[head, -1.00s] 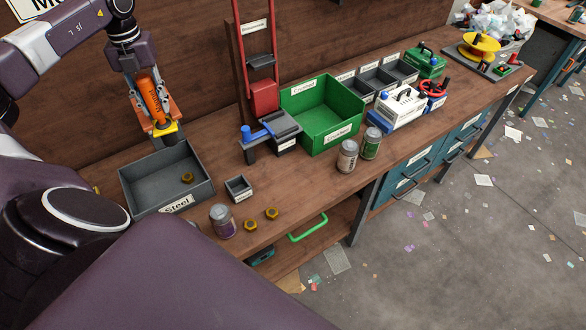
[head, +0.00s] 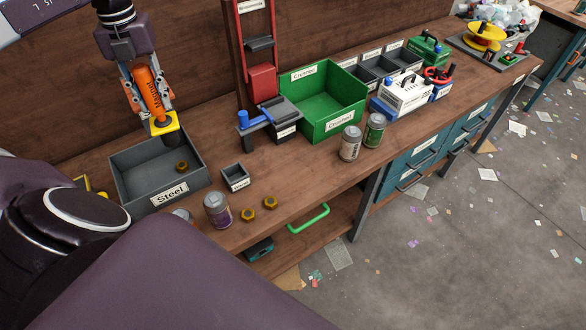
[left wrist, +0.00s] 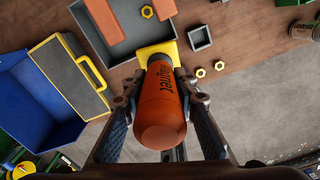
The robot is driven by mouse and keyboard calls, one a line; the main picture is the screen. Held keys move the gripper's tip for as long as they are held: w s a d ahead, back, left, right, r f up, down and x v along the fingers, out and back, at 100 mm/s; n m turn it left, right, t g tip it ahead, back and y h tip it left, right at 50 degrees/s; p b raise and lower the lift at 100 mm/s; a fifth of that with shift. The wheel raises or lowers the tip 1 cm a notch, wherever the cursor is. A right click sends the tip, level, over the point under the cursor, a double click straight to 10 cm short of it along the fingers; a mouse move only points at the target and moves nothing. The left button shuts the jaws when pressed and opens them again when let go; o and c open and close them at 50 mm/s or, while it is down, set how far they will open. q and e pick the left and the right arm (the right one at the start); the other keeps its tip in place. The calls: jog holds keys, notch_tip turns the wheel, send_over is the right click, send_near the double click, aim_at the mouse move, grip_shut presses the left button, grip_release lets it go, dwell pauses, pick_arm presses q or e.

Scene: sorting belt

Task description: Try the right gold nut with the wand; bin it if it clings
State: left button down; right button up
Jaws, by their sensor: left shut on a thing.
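My left gripper (head: 155,108) is shut on the orange magnet wand (head: 148,92), which points down with its yellow plate (head: 164,123) and dark tip at the back of the grey Steel bin (head: 139,199). The wand also fills the middle of the left wrist view (left wrist: 162,105). The right gold nut (head: 270,202) lies on the bench beside the left gold nut (head: 247,215), both apart from the wand. They also show in the left wrist view, right one (left wrist: 219,65) and left one (left wrist: 200,72). Another gold nut (head: 182,167) lies inside the Steel bin. My right gripper is out of view.
A small grey tray (head: 236,183) stands between the Steel bin and the nuts. A can (head: 217,210) stands left of the nuts, two cans (head: 351,143) (head: 374,130) farther right. The nuts lie near the bench's front edge.

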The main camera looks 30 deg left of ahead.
aim_at(139, 66)
pick_arm(q)
jog(key=shift+r+p, duration=2.15)
jog(key=shift+r, duration=0.45)
jog(key=shift+f, duration=0.1)
